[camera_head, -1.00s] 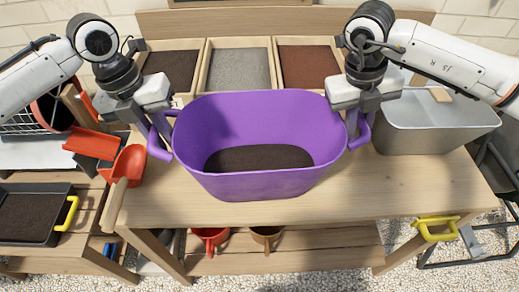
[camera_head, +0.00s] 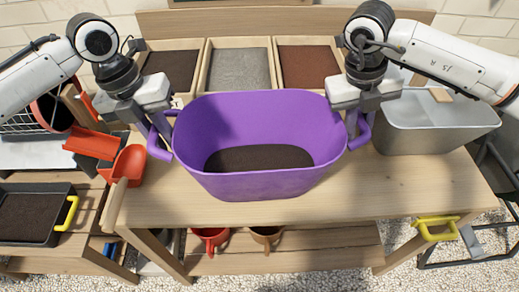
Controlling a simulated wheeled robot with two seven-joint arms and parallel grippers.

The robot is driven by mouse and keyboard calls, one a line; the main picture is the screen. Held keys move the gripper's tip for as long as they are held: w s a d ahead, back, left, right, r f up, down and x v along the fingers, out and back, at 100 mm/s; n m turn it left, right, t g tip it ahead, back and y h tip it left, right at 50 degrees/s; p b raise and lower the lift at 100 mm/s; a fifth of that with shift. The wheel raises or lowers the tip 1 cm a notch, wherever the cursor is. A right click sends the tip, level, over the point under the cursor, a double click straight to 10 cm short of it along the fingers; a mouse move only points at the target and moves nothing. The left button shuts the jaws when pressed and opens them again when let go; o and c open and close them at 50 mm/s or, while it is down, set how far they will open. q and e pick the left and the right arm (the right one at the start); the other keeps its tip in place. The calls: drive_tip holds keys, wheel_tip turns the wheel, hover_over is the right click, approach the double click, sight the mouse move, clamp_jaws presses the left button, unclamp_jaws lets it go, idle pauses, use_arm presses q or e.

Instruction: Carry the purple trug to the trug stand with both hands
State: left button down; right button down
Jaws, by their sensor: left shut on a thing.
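The purple trug (camera_head: 262,186) is upright at the middle of the wooden table, with dark soil (camera_head: 258,158) inside. I cannot tell whether its base touches the table. My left gripper (camera_head: 160,135) is shut on the trug's left handle. My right gripper (camera_head: 354,124) is at the trug's right handle, with its fingers closed around it. The fingertips are partly hidden by the handles and trug walls. I cannot make out a trug stand in this view.
Bins of dark soil (camera_head: 172,68), grey gravel (camera_head: 239,68) and reddish material (camera_head: 308,66) stand behind the trug. A metal tub (camera_head: 437,135) is at right. A red scoop (camera_head: 127,166) is at the left edge. The wooden table (camera_head: 400,190) is bare in front.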

use_arm(q)
drive_tip(key=shift+w+r, duration=0.1)
drive_tip(key=shift+r, duration=0.1)
use_arm(e)
drive_tip(key=shift+w+r, duration=0.1)
drive_tip(key=shift+r, duration=0.1)
